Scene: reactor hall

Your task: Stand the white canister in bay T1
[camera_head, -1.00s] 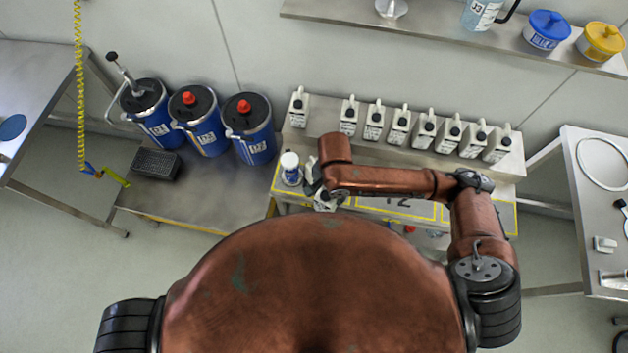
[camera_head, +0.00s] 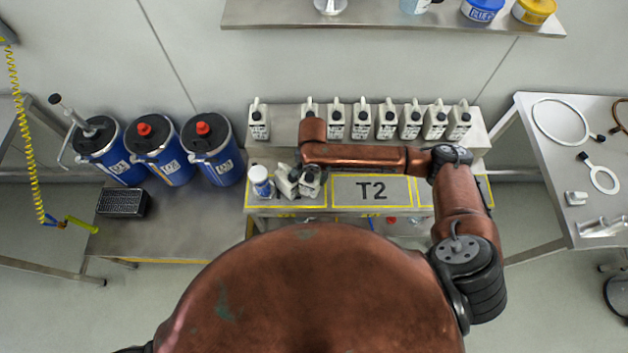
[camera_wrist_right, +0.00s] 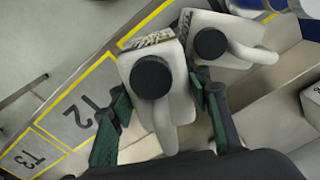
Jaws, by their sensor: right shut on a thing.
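A white canister (camera_wrist_right: 152,80) with a black cap sits between the fingers of my right gripper (camera_wrist_right: 165,118), which is shut on it. In the head view my right gripper (camera_head: 303,172) is over the left front part of the bench, at bay T1, left of the T2 panel (camera_head: 345,191). A second white canister (camera_wrist_right: 222,42) stands right beside the held one, and it also shows in the head view (camera_head: 284,185). Whether the held canister touches the bench is unclear. The T1 lettering is hidden. My left gripper is out of view.
A white-capped bottle (camera_head: 262,184) stands left of the canisters. Several white canisters (camera_head: 387,122) line the raised back ledge. Blue drums (camera_head: 212,155) stand on the bench at left. Bay T2 looks clear, and the T3 panel (camera_wrist_right: 25,158) shows in the wrist view.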

